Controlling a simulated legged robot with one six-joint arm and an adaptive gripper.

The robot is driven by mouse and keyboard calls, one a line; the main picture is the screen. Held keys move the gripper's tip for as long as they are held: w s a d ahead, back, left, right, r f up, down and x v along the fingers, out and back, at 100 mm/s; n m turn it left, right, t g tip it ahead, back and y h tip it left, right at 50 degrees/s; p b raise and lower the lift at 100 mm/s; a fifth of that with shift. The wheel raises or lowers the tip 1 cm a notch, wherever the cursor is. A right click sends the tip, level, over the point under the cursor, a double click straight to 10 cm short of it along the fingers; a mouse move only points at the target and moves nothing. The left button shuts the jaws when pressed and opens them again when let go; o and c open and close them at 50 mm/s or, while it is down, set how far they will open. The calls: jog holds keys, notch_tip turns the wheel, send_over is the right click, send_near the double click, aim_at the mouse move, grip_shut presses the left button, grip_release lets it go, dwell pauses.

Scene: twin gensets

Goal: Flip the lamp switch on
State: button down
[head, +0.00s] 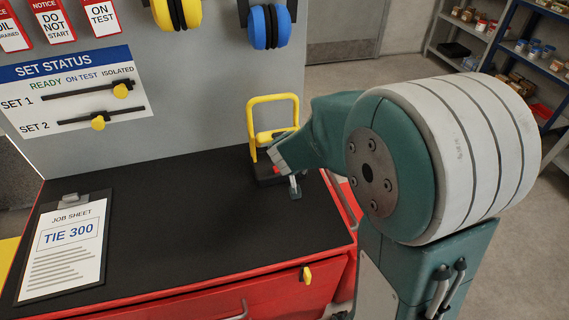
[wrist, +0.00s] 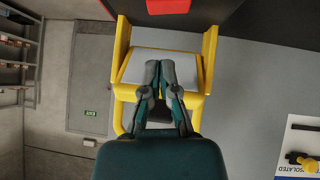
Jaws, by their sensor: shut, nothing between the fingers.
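The work lamp (head: 274,100) has a yellow frame and a black base and stands on the bench's back right. In the wrist view, its yellow frame (wrist: 209,60) surrounds a pale panel (wrist: 190,67). A red block (wrist: 168,6), which looks like the switch, sits on the dark base at the top edge of the wrist view, partly cut off. It shows small and red in the head view (head: 277,169); its position is unclear. My gripper (wrist: 159,64) is shut and empty, in front of the panel, with its tips below the red block in the picture. I cannot tell if it touches the lamp.
The black bench top (head: 180,210) is mostly clear. A clipboard with a job sheet (head: 68,243) lies at its left. A grey panel behind holds the set status board (head: 75,88), tags and blue earmuffs (head: 268,27). Shelves (head: 530,45) stand at the back right.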

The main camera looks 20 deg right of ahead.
jog(key=shift+x, duration=0.8)
jog(key=shift+d+f, duration=0.15)
jog(key=shift+f, duration=0.8)
jog(key=shift+d+f, duration=0.15)
jog(key=shift+f, duration=0.85)
jog(key=shift+f, duration=0.2)
jog(key=shift+s+d+f, duration=0.15)
jog(key=shift+d+f, duration=0.05)
jog(key=shift+f, duration=0.05)
